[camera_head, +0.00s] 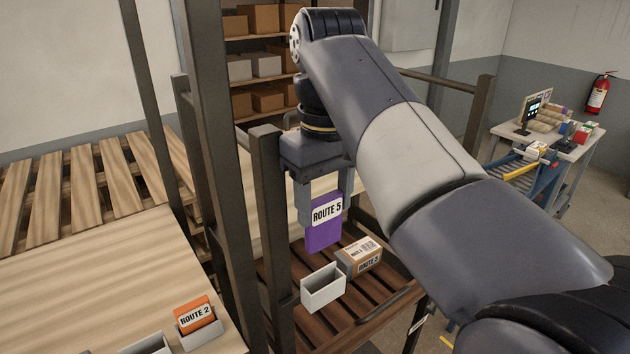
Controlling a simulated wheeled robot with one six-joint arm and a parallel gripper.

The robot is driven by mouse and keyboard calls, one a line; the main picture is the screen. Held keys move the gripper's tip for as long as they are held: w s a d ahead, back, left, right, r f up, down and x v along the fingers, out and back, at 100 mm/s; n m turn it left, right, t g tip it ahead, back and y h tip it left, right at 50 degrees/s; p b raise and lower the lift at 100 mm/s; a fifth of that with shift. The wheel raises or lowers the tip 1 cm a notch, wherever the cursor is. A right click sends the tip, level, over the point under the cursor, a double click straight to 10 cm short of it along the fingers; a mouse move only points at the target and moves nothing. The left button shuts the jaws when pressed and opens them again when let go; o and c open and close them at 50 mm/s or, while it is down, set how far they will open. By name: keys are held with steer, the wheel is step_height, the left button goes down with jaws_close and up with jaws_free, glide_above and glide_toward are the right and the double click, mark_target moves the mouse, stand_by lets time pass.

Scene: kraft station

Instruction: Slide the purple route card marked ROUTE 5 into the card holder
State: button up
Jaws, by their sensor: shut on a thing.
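The purple card marked ROUTE 5 (323,236) hangs upright in my gripper (320,205), which is shut on its upper part. The card is in the middle of the view, with its label facing the camera. Below it is a grey open-topped card holder (322,291) on the dark slatted shelf of a cart. The holder's slot looks empty. The card's lower edge appears above the holder and apart from it. I cannot tell how exactly the two line up.
A cardboard box labelled ROUTE 5 (360,256) sits right beside the holder. Dark posts (270,230) stand close left of my gripper. At lower left, an orange ROUTE 2 card (194,313) stands in another grey holder (203,335) on a wooden table (90,285).

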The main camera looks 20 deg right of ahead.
mark_target(325, 247)
steer(key=shift+s+f, duration=0.2)
steer(key=shift+f, duration=0.5)
steer(key=shift+f+b, duration=0.55)
steer(key=shift+f, duration=1.6)
steer(key=shift+f, duration=0.25)
steer(key=shift+f+b, duration=1.15)
steer(key=shift+f, duration=1.1)
steer(key=o, duration=1)
steer(key=shift+o, duration=0.2)
steer(key=shift+r, duration=0.1)
step_height(325, 247, up, 11)
steer(key=shift+f+p, duration=0.15)
steer(key=shift+p, duration=0.15)
steer(key=shift+f, duration=0.1)
